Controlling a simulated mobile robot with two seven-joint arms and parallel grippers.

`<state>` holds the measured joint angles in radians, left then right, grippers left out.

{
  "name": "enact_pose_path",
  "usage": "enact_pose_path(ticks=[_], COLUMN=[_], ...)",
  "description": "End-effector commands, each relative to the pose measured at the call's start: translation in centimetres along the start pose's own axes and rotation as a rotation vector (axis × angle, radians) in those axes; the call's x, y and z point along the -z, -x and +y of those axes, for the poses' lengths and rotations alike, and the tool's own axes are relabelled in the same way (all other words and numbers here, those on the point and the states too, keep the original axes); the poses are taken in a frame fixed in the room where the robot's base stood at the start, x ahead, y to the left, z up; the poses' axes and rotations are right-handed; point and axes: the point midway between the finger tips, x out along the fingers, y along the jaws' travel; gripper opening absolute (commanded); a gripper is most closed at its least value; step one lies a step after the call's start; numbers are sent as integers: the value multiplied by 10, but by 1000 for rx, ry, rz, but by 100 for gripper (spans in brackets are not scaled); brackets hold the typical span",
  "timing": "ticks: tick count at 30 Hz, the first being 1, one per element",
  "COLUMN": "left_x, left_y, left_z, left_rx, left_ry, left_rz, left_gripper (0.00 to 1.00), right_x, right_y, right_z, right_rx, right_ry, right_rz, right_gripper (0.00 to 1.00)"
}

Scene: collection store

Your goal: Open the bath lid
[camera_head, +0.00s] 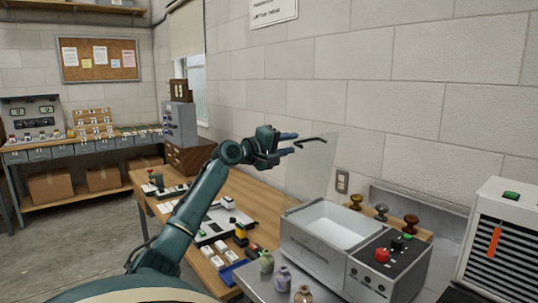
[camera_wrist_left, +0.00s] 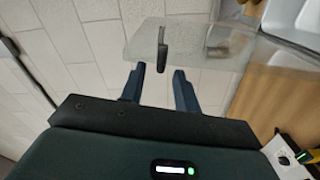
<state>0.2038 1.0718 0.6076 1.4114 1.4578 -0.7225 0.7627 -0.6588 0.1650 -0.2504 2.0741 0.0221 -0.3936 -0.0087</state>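The bath (camera_head: 300,246) is a grey metal box with a white basin at the right end of the bench. Its clear lid (camera_head: 317,172) stands raised, nearly upright, at the basin's back left, so the basin is open from above. A dark bar handle (camera_head: 311,141) is on the lid's upper part. My left gripper (camera_head: 291,144) is at the lid's upper left. In the left wrist view its two fingers (camera_wrist_left: 159,69) are apart, with the handle (camera_wrist_left: 162,50) just beyond and between the tips. Contact with the handle cannot be told. My right gripper is not in view.
A control box (camera_head: 390,262) with a red button adjoins the bath. Several small bottles (camera_head: 284,279) stand in front. Knobs (camera_head: 381,211) line the back. A white vented unit (camera_head: 507,235) is at right. The wooden bench (camera_head: 247,190) holds switches and trays.

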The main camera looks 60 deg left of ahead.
Motion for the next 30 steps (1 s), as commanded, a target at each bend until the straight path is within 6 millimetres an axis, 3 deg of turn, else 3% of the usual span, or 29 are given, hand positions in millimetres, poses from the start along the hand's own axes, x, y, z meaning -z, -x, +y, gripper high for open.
enact_pose_path(ticks=[6, 12, 30], left_x=[-1, 0, 0], left_y=[38, 62, 70], left_z=[-3, -1, 0], left_rx=[0, -1, 0], left_ry=[0, 2, 1], left_rz=[1, 2, 2], left_gripper=[32, 32, 32], right_x=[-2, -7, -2], right_y=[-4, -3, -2], right_z=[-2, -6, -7], right_rx=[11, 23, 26], right_ry=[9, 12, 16], right_rz=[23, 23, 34], right_gripper=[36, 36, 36])
